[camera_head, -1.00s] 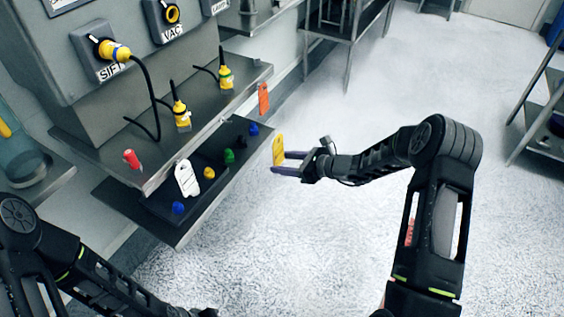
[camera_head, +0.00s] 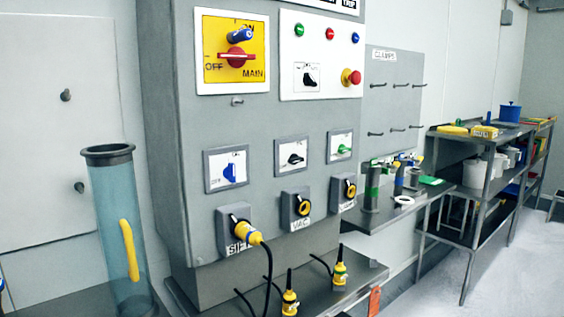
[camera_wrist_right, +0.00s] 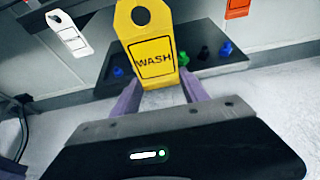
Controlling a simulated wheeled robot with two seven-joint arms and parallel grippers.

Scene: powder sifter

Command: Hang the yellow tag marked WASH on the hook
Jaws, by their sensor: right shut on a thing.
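The yellow tag (camera_wrist_right: 150,55) reads WASH and has a hole in its top part. It stands upright between the two purple fingers of my right gripper (camera_wrist_right: 160,82), which is shut on it in the right wrist view. A small grey hook (camera_head: 238,101) is on the cabinet front, just below the yellow MAIN switch plate (camera_head: 231,72), in the head view. Several hook-like pegs (camera_head: 376,134) stick out of the grey CLAMPS board (camera_head: 388,68) to the right. Neither gripper shows in the head view now.
The grey cabinet (camera_head: 270,125) carries switches and sockets; a yellow plug (camera_head: 245,232) with a black cable is in the SIFT socket. An orange tag (camera_head: 375,301) hangs at the shelf edge. A white tag (camera_wrist_right: 68,35) shows in the wrist view. Metal racks (camera_head: 480,215) stand right.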

